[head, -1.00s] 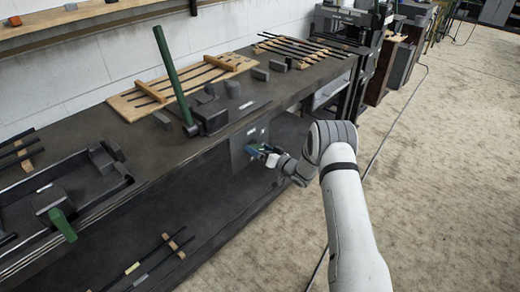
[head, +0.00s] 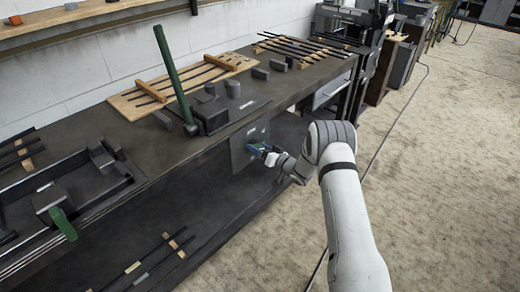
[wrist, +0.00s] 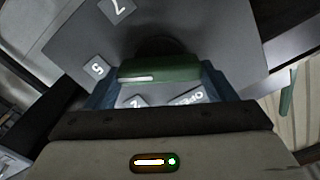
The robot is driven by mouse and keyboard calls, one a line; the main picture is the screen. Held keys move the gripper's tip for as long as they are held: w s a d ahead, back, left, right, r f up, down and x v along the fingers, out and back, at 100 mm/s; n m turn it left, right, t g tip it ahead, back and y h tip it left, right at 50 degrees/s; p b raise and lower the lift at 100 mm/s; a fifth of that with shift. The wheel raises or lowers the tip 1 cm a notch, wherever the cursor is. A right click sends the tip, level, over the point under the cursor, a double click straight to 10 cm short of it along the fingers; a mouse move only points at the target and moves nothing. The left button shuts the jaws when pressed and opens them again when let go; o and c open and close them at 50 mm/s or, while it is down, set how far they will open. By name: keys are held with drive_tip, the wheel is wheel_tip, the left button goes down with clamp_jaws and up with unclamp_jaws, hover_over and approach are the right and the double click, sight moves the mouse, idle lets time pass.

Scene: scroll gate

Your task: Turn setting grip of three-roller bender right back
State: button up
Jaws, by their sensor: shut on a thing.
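The setting grip is a green bar (wrist: 160,68) with a pale line on it, on a dark round hub, in the wrist view. The grey plate (wrist: 215,35) behind it carries white number labels, among them a 7 and a 5. My gripper (wrist: 160,80) is shut on the green grip, its blue fingers on either side. In the head view my gripper (head: 261,150) is at the plate (head: 238,158) on the bench front, and the grip itself is mostly hidden there. Lower labels are partly covered by my gripper.
The dark bench (head: 150,150) carries a tall green lever (head: 172,70) on a dark block and a wooden rack (head: 185,85) with dark rods. A green-handled tool (head: 63,224) is at the left. The floor (head: 450,150) at right is open, with a cable across it.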

drive_tip(key=shift+f+b, duration=0.1)
drive_tip(key=shift+b, duration=0.2)
drive_tip(key=n+b, duration=0.6)
drive_tip(key=b, duration=0.2)
drive_tip(key=n+b, duration=0.6)
drive_tip(key=b, duration=0.3)
drive_tip(key=n+b, duration=0.7)
drive_tip(key=b, duration=0.2)
drive_tip(key=shift+s+a+f, duration=0.2)
drive_tip(key=shift+s+f, duration=0.1)
drive_tip(key=shift+f, duration=0.1)
drive_tip(key=n+b, duration=0.4)
drive_tip(key=b, duration=0.1)
drive_tip(key=shift+r, duration=0.1)
drive_tip(key=shift+n+b, duration=0.3)
drive_tip(key=shift+b, duration=0.05)
drive_tip(key=o, duration=1)
drive_tip(key=shift+r, duration=0.15)
